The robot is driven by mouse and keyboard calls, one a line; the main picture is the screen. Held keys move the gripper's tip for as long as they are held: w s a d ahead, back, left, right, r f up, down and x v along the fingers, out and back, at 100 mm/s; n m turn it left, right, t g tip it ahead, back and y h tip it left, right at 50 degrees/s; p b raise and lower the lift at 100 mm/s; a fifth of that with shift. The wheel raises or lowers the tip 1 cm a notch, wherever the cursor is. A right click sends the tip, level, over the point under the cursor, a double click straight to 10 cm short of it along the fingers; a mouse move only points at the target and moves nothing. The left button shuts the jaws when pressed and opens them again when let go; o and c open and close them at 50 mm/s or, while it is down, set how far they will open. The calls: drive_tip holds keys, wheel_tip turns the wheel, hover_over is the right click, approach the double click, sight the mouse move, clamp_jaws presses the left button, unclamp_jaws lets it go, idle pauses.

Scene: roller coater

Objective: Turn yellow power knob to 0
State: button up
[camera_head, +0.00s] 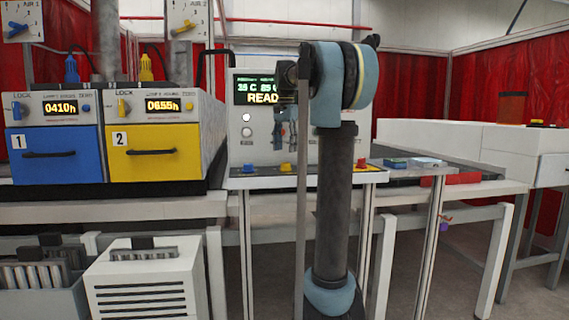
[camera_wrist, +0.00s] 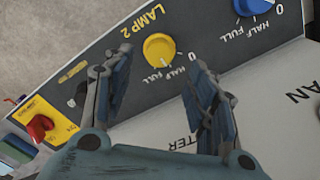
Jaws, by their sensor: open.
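The yellow knob (camera_wrist: 159,49) sits on a dark grey panel under the label LAMP 2. The marks 0, HALF and FULL are printed around its edge. A small dark mark on the knob appears to face the HALF and FULL side, away from 0; its exact setting is hard to tell. In the head view the yellow knob (camera_head: 285,167) is on the low sloped panel. My gripper (camera_wrist: 158,62) is open, with one finger on each side of the knob in the wrist view. I cannot tell whether either finger touches it.
A blue knob (camera_wrist: 252,6) with its own scale is at the upper right of the wrist view, and a red switch (camera_wrist: 40,127) on a yellow plate at lower left. In the head view, a lit display (camera_head: 262,92) stands behind the panel, with blue (camera_head: 55,150) and yellow (camera_head: 150,150) drawers left.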

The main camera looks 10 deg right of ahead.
sight(286, 167)
drive_tip(key=shift+f, duration=3.1)
drive_tip(key=shift+c, duration=0.4)
drive_tip(key=c, duration=1)
